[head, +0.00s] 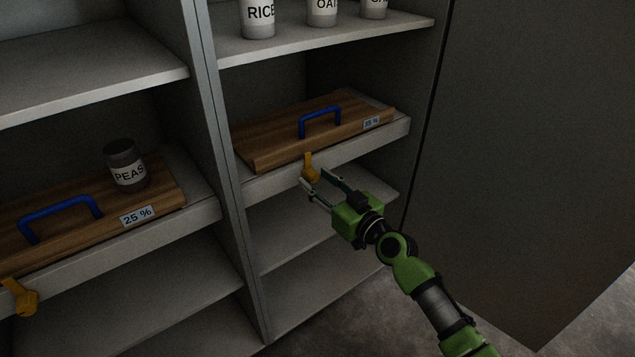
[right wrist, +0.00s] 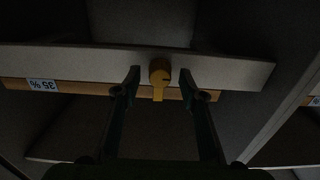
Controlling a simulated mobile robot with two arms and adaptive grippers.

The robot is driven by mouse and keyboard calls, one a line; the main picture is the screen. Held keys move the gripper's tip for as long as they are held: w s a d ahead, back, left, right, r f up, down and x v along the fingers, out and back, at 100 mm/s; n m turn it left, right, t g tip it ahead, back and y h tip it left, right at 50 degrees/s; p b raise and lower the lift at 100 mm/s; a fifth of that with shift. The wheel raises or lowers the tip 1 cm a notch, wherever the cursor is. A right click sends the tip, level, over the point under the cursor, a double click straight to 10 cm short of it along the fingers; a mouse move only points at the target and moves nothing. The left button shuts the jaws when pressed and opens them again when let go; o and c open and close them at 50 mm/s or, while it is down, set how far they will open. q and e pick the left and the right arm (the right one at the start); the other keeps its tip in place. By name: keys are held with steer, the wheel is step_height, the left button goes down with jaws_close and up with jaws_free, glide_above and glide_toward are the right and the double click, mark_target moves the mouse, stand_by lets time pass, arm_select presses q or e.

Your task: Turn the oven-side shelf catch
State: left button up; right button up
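A yellow catch (head: 309,166) hangs on the front edge of the right-hand middle shelf (head: 375,142), below a wooden board (head: 270,150) with a blue handle. My right gripper (head: 314,180) is open at this catch. In the right wrist view the catch (right wrist: 160,76) shows between the two spread fingertips (right wrist: 159,82), with a gap on each side. A second yellow catch (head: 24,299) is on the left-hand shelf's front edge, away from the gripper. No oven shows, so I cannot tell from it which side is meant. My left gripper is not in view.
A dark PEAS can (head: 125,166) stands on the left board (head: 165,187), which has a blue handle (head: 60,214) and a 25 % label. A RICE jar (head: 258,18) and others stand on the upper shelf. A dark panel (head: 540,150) stands at the right.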

steer(key=shift+w+a, duration=0.15)
steer(key=shift+w, duration=0.05)
jaws_close()
